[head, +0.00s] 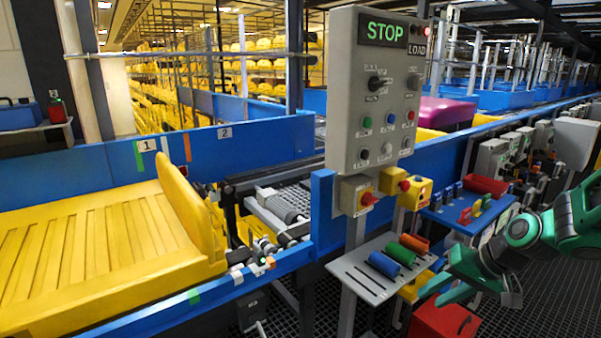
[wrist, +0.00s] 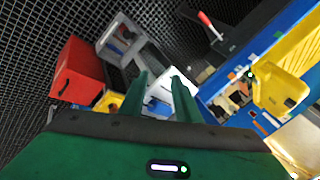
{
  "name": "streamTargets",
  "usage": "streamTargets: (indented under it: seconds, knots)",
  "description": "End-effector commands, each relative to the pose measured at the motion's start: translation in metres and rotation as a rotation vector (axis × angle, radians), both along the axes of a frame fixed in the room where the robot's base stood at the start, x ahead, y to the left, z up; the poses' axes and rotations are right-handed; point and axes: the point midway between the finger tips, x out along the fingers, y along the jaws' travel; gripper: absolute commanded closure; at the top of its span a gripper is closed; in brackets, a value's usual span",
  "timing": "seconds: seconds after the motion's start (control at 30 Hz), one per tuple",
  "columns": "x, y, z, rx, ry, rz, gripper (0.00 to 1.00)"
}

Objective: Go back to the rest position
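My green gripper (head: 432,291) is at the lower right in the head view, in the air near the right end of a grey shelf. In the wrist view its two green fingers (wrist: 161,88) stand apart with a gap between them. Nothing shows between the fingers. My arm comes in from the right edge of the head view.
A grey control panel (head: 345,140) reads STOP. The grey shelf (head: 350,275) holds blue, green and orange cylinders. A red box (head: 440,322) stands below my gripper. A yellow tray (head: 90,255) lies on the blue-sided conveyor at left. Dark grating floor (head: 545,300) is clear at right.

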Motion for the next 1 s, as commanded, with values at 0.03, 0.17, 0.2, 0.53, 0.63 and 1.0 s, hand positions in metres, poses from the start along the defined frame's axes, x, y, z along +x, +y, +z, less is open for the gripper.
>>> streamTargets:
  seconds: [0.03,0.17,0.2,0.53,0.63,1.0]
  knots:
    - [-0.015,-0.009,0.005,-0.056,0.026,0.001,0.7]
    - [-0.06,-0.037,0.015,-0.178,0.12,-0.023,0.7]
    - [-0.075,-0.045,0.019,-0.209,0.148,-0.034,0.7]
    - [-0.197,-0.088,0.056,-0.33,0.358,-0.177,0.7]
    - [-0.222,-0.092,0.062,-0.329,0.399,-0.212,0.7]
    - [-0.243,-0.094,0.066,-0.321,0.438,-0.243,0.7]
